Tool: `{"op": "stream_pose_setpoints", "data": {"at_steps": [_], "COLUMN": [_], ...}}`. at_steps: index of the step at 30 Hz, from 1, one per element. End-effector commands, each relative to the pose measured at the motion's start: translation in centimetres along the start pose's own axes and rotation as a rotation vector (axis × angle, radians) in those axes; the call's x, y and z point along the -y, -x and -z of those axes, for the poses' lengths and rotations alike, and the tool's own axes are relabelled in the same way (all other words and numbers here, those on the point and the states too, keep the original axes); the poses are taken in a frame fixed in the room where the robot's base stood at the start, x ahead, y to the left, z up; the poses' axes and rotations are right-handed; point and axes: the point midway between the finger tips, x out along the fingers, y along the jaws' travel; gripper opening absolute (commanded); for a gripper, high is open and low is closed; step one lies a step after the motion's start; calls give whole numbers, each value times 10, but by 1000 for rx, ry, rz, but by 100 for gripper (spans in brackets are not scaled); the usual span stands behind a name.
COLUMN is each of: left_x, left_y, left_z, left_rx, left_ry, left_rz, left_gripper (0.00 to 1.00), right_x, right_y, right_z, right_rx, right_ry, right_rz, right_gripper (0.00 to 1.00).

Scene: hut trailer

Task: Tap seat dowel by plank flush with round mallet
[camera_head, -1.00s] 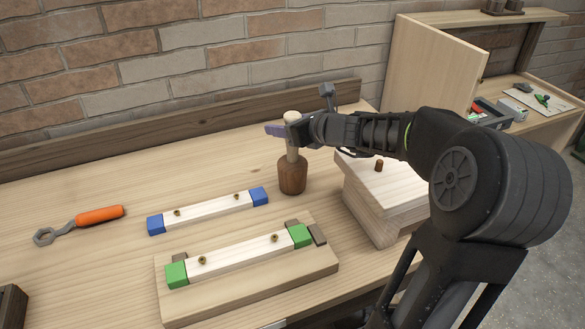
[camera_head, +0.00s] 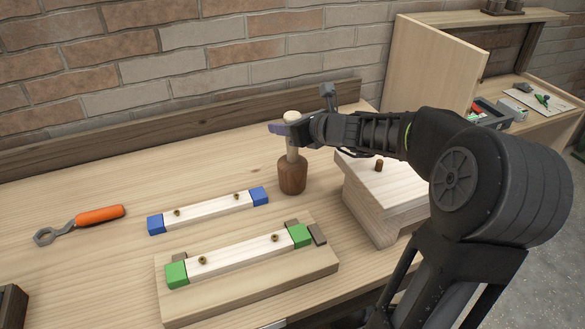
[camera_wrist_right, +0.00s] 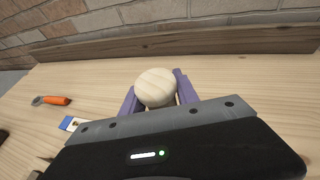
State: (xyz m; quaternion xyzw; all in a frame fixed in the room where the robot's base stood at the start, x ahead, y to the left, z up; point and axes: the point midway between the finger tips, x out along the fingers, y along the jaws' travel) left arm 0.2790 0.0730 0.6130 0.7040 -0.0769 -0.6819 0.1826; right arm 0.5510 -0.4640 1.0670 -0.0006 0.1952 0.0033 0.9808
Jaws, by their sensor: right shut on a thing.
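The round mallet stands upright on the bench, its dark wood head (camera_head: 292,176) down and its pale handle up. My right gripper (camera_head: 290,130) is shut on the upper handle, with its purple fingers on either side. In the right wrist view, the round handle end (camera_wrist_right: 156,88) shows between the fingers. A short brown dowel (camera_head: 379,166) sticks up from the top of a pale wooden block (camera_head: 368,200), right of the mallet and partly below my arm. My arm hides part of the block's top. My left gripper is not in view.
A blue-ended pale strip (camera_head: 210,209) lies left of the mallet. A green-ended strip (camera_head: 240,252) rests on a board (camera_head: 250,288) in front. An orange-handled wrench (camera_head: 98,215) lies at far left. A dark back rail (camera_head: 180,125) runs along the wall.

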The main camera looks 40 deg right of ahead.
Motion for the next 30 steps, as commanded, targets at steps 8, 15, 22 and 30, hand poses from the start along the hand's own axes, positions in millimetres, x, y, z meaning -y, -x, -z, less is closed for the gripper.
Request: {"op": "stream_pose_setpoints", "data": {"at_steps": [8,15,22,30], "left_x": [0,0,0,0], "left_y": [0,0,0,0], "left_z": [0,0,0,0], "left_rx": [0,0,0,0], "left_ry": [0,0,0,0], "left_rz": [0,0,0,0], "left_gripper": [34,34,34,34], "right_x": [0,0,0,0], "right_y": [0,0,0,0], "right_z": [0,0,0,0], "right_rx": [0,0,0,0], "right_ry": [0,0,0,0], "right_rz": [0,0,0,0], "right_gripper": [0,0,0,0]}}
